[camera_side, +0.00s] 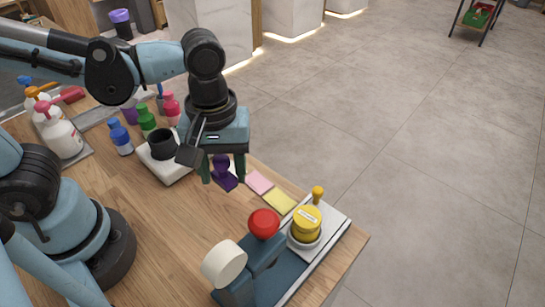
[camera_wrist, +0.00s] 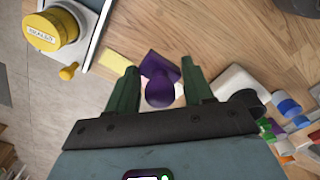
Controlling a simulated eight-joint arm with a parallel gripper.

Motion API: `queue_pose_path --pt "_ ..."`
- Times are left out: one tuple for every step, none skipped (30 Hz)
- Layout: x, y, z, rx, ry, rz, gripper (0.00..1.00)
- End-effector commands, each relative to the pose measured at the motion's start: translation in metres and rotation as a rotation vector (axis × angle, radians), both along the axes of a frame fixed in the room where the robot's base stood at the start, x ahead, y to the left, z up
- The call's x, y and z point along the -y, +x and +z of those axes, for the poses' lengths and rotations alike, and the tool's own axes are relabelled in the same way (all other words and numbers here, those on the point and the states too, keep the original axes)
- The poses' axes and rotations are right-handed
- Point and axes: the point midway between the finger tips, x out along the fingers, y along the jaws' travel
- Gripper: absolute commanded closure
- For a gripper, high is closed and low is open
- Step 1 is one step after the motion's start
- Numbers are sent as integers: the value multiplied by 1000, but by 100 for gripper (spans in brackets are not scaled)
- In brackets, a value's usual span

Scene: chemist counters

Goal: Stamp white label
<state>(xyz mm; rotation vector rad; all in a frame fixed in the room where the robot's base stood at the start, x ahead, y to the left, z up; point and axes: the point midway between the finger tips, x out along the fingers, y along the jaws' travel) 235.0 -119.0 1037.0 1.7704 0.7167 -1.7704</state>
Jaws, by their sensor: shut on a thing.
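A purple stamp (camera_side: 222,172) with a rounded knob stands between the fingers of my gripper (camera_side: 223,170), which is shut on it. In the wrist view the stamp (camera_wrist: 160,92) is between the two green fingers of my gripper (camera_wrist: 160,88). Its base is low, at or close to the wooden counter; I cannot tell if it touches. A pink label (camera_side: 260,182) and a yellow label (camera_side: 280,201) lie to its right; the yellow label (camera_wrist: 118,61) also shows in the wrist view. A small pale patch beside the stamp there is mostly hidden; no white label is clearly visible.
A yellow container (camera_side: 306,221) sits on a light plate near the counter's right edge. A device with a red knob (camera_side: 264,223) and a white disc (camera_side: 223,263) stands in front. A black cup (camera_side: 162,144) and several coloured bottles (camera_side: 121,137) stand to the left.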

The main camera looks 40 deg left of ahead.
Motion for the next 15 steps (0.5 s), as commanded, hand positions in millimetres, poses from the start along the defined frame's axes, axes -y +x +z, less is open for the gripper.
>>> queue_pose_path --pt "0 0 0 0 0 0 60" --pt "0 0 0 0 0 0 64" --pt "0 0 0 0 0 0 68" --pt "0 0 0 0 0 0 68" --pt "0 1 0 0 0 1 68" --pt "-2 3 -1 0 0 2 68" --pt "-3 5 -1 0 0 3 68" --pt "-5 8 -2 0 0 4 68" --pt "-9 13 -3 0 0 7 68" --pt "-13 18 -4 0 0 7 68" --pt "-18 23 -5 1 1 9 68" --pt "-24 31 -7 1 1 11 68" --pt "-30 36 -9 1 1 11 68" --pt "-35 42 -10 1 1 10 68" --pt "-43 49 -13 1 1 10 68"
